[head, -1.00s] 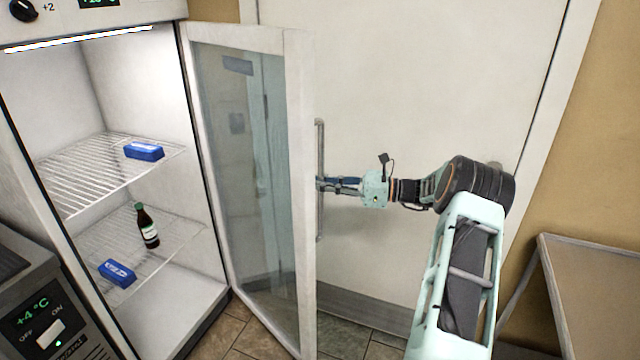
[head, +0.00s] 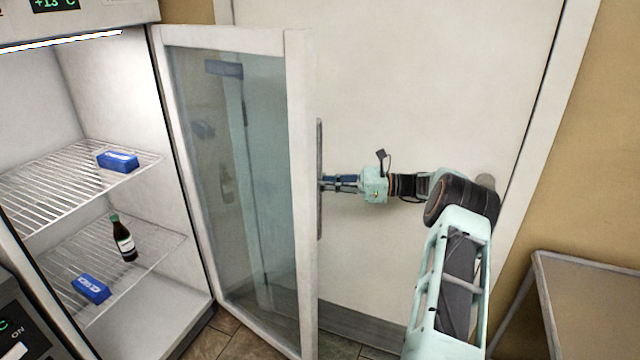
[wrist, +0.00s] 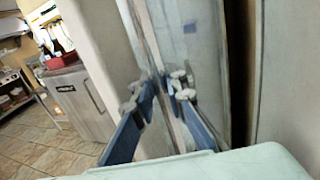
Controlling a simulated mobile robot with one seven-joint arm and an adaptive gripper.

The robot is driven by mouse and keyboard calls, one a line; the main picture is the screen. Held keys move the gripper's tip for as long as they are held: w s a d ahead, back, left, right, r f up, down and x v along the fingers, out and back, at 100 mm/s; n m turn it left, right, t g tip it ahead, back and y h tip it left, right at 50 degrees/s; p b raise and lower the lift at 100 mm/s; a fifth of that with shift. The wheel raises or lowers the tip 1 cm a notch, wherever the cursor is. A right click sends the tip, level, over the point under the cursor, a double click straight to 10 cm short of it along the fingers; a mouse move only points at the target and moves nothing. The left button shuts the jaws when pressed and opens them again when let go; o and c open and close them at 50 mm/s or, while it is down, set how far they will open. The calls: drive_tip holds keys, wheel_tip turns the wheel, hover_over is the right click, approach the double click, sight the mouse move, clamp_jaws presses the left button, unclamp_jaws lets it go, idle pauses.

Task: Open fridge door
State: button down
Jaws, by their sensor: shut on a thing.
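The fridge door (head: 301,200), a white frame around a glass pane, stands wide open to the right of the lit fridge interior. Its long vertical grey handle (head: 319,215) is on the door's right-hand side. My gripper (head: 326,182) reaches in from the right and is shut on the handle at about mid-height. In the wrist view the blue fingers of my gripper (wrist: 162,88) lie on either side of the handle; the exact contact is hard to make out.
Inside the fridge, wire shelves hold a blue box (head: 118,161), a brown bottle (head: 124,239) and another blue box (head: 92,289). A closed white room door (head: 430,90) stands behind my arm. A table (head: 590,290) is at the lower right.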

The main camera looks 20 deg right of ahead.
drive_tip(key=shift+w+d, duration=0.15)
drive_tip(key=shift+d, duration=0.15)
drive_tip(key=c, duration=1.9)
unclamp_jaws()
drive_tip(key=shift+c, duration=0.2)
drive_tip(key=v, duration=0.7)
drive_tip(key=shift+d, duration=0.2)
drive_tip(key=shift+c, duration=0.5)
